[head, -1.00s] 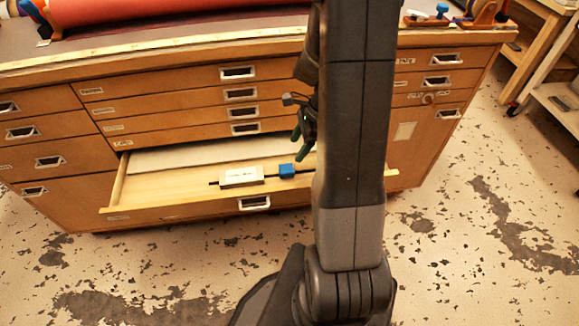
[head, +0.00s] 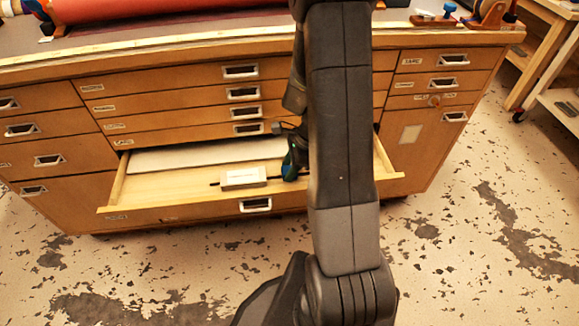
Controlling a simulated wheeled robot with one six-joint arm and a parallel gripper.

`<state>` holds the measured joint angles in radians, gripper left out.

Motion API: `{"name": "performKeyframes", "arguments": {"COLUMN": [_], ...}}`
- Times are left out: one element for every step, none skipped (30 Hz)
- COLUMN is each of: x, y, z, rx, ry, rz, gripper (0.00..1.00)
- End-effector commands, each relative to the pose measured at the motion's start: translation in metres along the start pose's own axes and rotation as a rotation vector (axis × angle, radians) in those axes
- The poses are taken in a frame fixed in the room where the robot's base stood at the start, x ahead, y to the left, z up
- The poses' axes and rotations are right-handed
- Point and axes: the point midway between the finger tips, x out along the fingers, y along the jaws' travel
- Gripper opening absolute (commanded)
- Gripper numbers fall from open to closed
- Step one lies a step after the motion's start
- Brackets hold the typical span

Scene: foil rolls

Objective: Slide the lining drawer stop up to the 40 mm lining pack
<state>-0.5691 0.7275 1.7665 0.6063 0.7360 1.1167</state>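The lining drawer (head: 170,211) stands pulled out at the bottom of the wooden cabinet.
A pale sheet (head: 205,155) lies at the back of the drawer. Closed drawers (head: 245,93) rise above it. A red roll (head: 150,8) lies on the cabinet top. My arm covers the drawer's right part.

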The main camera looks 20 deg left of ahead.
Motion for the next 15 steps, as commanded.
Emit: {"name": "performKeyframes", "arguments": {"x": [0.000,0.000,0.000,0.000,0.000,0.000,0.000,0.000,0.000,0.001,0.002,0.003,0.005,0.006,0.008], "y": [0.000,0.000,0.000,0.000,0.000,0.000,0.000,0.000,0.000,0.000,0.000,-0.001,-0.001,-0.001,-0.001], "z": [0.000,0.000,0.000,0.000,0.000,0.000,0.000,0.000,0.002,0.004,0.007,0.013,0.017,0.021,0.026], "rx": [0.000,0.000,0.000,0.000,0.000,0.000,0.000,0.000,-0.001,-0.002,-0.003,-0.003,-0.003,-0.004,-0.004], "ry": [0.000,0.000,0.000,0.000,0.000,0.000,0.000,0.000,0.000,0.000,0.000,0.000,0.000,0.000,0.000], "rz": [0.000,0.000,0.000,0.000,0.000,0.000,0.000,0.000,0.000,0.001,0.001,0.001,0.001,0.001,0.002], "gripper": [0.29,0.23,0.15,0.09,0.03,0.00,0.00,0.00,0.00,0.00,0.00,0.00,0.00,0.00,0.00]}}
